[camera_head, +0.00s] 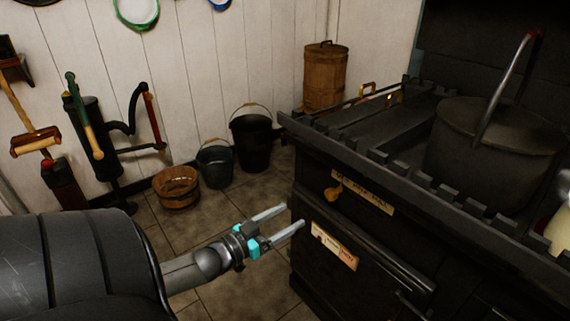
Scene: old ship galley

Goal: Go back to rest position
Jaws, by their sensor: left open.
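My left gripper (295,217) comes in from the lower left on my dark arm. It is open and empty, with its two pale fingers apart and pointing right. Its fingertips are close to the front left corner of the black stove (310,232); I cannot tell whether they touch it. My right gripper is not in view.
A large dark lidded pot (490,140) with a raised handle stands on the stove top. Two buckets (251,140) (215,164) and a wooden tub (176,187) stand along the wall. A hand pump (95,140) is at left. Tiled floor (215,220) between is clear.

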